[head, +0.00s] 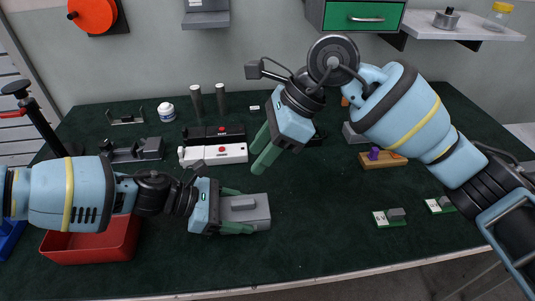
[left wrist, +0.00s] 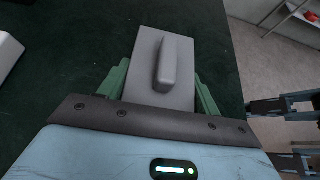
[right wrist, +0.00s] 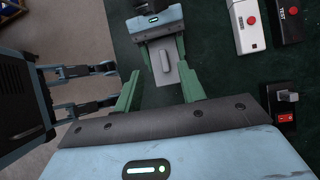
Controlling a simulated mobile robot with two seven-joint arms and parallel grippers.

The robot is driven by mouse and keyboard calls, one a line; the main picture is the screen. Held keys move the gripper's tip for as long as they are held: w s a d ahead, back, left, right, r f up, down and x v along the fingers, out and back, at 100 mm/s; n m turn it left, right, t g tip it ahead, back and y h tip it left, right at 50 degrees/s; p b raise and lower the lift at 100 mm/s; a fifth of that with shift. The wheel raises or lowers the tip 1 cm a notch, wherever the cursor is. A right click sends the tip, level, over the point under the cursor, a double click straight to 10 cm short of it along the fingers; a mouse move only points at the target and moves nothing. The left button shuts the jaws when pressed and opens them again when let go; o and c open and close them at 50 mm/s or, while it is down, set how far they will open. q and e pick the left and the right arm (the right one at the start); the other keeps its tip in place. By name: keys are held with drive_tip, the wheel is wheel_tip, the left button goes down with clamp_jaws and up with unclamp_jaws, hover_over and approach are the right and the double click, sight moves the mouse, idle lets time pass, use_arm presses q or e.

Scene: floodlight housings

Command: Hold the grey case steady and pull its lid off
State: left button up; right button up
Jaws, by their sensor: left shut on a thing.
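The grey case (head: 261,216) is at the front middle of the table. My left gripper (head: 243,210) is shut on it, with one green finger on each side. A raised grey grip bar runs along the top of its lid, which shows in the left wrist view (left wrist: 147,88). The lid looks seated on the case; the seam cannot be made out. My right gripper (head: 262,155) is open and empty, above and behind the case, pointing down to the left. In the right wrist view the case (right wrist: 163,62) shows beyond and between its parted fingers.
A white box with a red button (head: 213,154) and a black one (head: 214,134) lie behind the case. A red bin (head: 92,246) is under my left arm. A wooden block with a purple piece (head: 383,161) is at right.

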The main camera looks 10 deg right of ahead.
sight(242, 201)
drive_tip(key=a+f, duration=0.1)
drive_tip(key=f, duration=0.3)
drive_tip(key=a+f+h, duration=0.1)
drive_tip(key=f, duration=0.3)
drive_tip(key=a+f+h, duration=0.1)
drive_tip(key=f, duration=0.3)
drive_tip(key=shift+s+a+f, duration=0.1)
drive_tip(key=shift+s+a, duration=0.15)
drive_tip(key=shift+a, duration=0.1)
clamp_jaws()
idle(0.4)
drive_tip(key=shift+r, duration=0.2)
idle(0.6)
use_arm(q)
drive_tip(key=shift+f, duration=0.1)
use_arm(e)
drive_tip(key=shift+a+r, duration=0.1)
drive_tip(key=shift+r, duration=2.5)
use_arm(q)
drive_tip(key=shift+s, duration=0.1)
use_arm(e)
drive_tip(key=shift+f, duration=0.1)
